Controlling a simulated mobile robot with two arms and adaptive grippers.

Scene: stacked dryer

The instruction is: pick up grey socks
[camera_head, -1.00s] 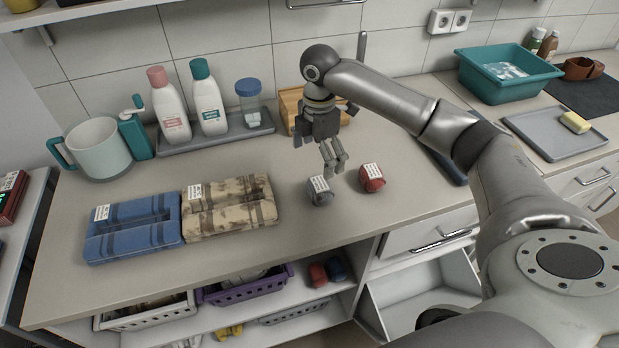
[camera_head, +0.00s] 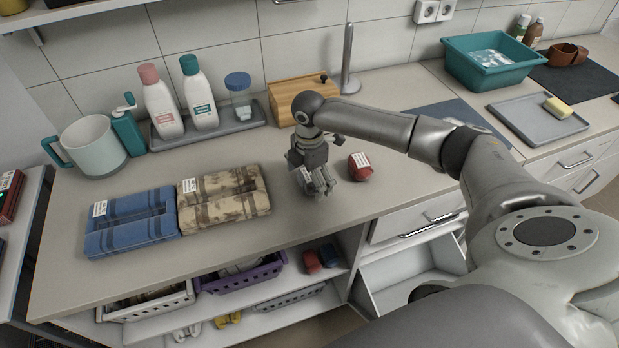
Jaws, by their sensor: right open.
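My right gripper (camera_head: 318,184) is open and points down at the grey socks (camera_head: 306,182) on the counter. The fingers are over and around the socks and hide most of them; a bit of their white label shows at the left of the fingers. I cannot tell whether the fingers touch them. A red rolled pair of socks (camera_head: 359,167) with a white label lies just right of the gripper. My left gripper is not in view.
A camouflage folded cloth (camera_head: 223,198) and a blue folded cloth (camera_head: 131,222) lie to the left. Behind are a tray of bottles (camera_head: 211,131), a wooden box (camera_head: 301,98) and a metal post (camera_head: 347,60). The counter's front edge is close below the gripper.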

